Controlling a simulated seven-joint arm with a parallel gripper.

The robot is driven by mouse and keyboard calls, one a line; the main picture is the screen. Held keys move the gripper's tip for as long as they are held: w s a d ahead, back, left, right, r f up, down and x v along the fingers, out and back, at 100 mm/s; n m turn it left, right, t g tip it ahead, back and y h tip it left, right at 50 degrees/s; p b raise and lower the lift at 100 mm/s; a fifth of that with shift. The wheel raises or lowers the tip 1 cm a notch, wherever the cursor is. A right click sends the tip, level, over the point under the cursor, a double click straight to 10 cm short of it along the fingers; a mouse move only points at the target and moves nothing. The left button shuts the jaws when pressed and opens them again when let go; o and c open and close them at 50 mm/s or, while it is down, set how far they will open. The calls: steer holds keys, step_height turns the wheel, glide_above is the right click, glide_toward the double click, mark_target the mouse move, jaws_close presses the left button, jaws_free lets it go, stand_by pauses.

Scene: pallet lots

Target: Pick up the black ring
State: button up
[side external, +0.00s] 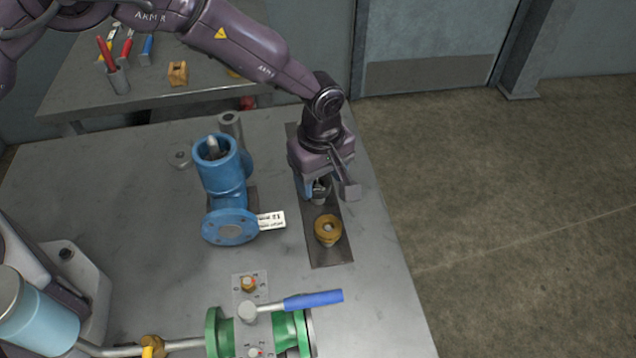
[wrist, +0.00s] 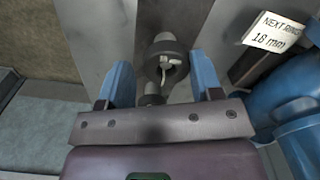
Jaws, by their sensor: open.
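The black ring (wrist: 158,49) shows in the wrist view as a dark round piece with pale metal parts in its opening. It lies ahead of my gripper (wrist: 163,72), between the two blue fingers, with a gap to each side. The fingers are spread and hold nothing. In the side view my gripper (side external: 328,190) points down over the dark strip, and a dark piece (side external: 320,188) that looks like the ring shows partly below it. The fingers and the gripper body hide some of it. I cannot tell how far below the fingertips it is.
A brass-coloured ring (side external: 327,229) stands on the dark strip (side external: 328,256) in front of my gripper. A blue flanged valve body (side external: 228,190) with a white tag (side external: 271,220) stands to the left. A blue-handled green valve (side external: 262,330) is at the front. The table's right edge is close.

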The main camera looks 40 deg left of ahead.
steer(key=shift+f, duration=0.1)
steer(key=c, duration=0.7)
steer(key=shift+w, duration=0.1)
